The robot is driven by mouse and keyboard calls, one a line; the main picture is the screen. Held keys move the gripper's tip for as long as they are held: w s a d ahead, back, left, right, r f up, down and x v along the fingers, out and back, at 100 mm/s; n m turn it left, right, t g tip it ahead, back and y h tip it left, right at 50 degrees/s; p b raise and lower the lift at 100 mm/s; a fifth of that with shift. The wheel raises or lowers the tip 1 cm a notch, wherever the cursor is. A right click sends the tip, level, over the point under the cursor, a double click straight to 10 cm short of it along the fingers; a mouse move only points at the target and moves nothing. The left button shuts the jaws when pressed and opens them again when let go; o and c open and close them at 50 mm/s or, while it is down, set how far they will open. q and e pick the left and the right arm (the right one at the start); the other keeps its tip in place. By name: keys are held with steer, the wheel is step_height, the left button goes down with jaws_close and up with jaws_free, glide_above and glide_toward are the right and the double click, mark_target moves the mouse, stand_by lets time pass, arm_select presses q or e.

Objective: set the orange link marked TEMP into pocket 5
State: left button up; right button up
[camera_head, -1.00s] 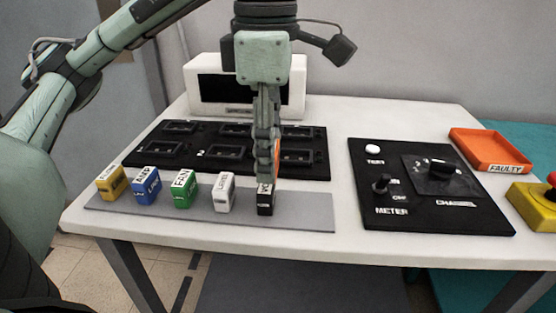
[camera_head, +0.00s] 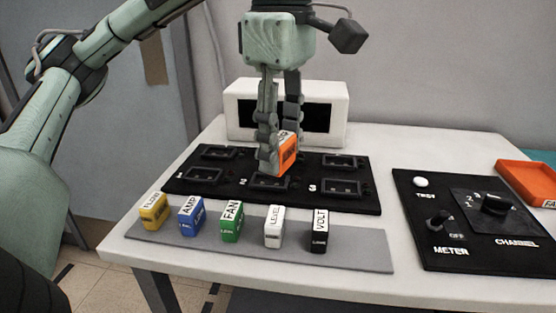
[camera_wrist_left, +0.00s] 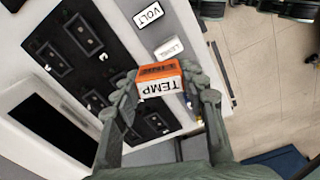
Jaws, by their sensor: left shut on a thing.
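The orange link marked TEMP (camera_head: 288,156) is between the fingers of my left gripper (camera_head: 281,150), which is shut on it over the middle of the black pocket board (camera_head: 302,197). In the left wrist view the orange link (camera_wrist_left: 158,83) shows its white TEMP label, and my left gripper (camera_wrist_left: 163,95) has a finger on each side. The front pockets are marked 1, 2 and 3; pocket 2 (camera_head: 268,183) is just below the link in the picture. The back middle pocket is hidden behind the gripper and link, and no number 5 is readable. My right gripper is not in view.
A grey strip (camera_head: 350,256) in front holds yellow, blue, green, white and black (camera_head: 319,231) links. A white box with a dark screen (camera_head: 235,100) stands behind the board. A meter panel (camera_head: 420,205) and an orange tray (camera_head: 527,180) are at the right.

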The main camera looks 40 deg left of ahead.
arm_select(q)
steer(key=w+a+m, duration=0.3)
steer(key=a+m, duration=0.4)
steer(key=a, duration=0.2)
steer(key=w+a+m, duration=0.3)
steer(key=a+m, duration=0.4)
steer(key=a, duration=0.2)
steer(key=w+d+f+b, duration=0.1)
steer(key=w+f, duration=0.1)
steer(key=w, duration=0.1)
steer(key=w+d+f+b, duration=0.1)
steer(key=w+d+f, duration=0.1)
steer(key=w, duration=0.2)
steer(key=w+d+f+b, duration=0.1)
steer(key=w+f+b, duration=0.1)
steer(key=w, duration=0.1)
steer(key=shift+w+d+f, duration=0.25)
steer(key=shift+d, duration=0.1)
step_height(320, 180, down, 4)
steer(key=shift+r+b, duration=0.1)
steer(key=shift+b, duration=0.35)
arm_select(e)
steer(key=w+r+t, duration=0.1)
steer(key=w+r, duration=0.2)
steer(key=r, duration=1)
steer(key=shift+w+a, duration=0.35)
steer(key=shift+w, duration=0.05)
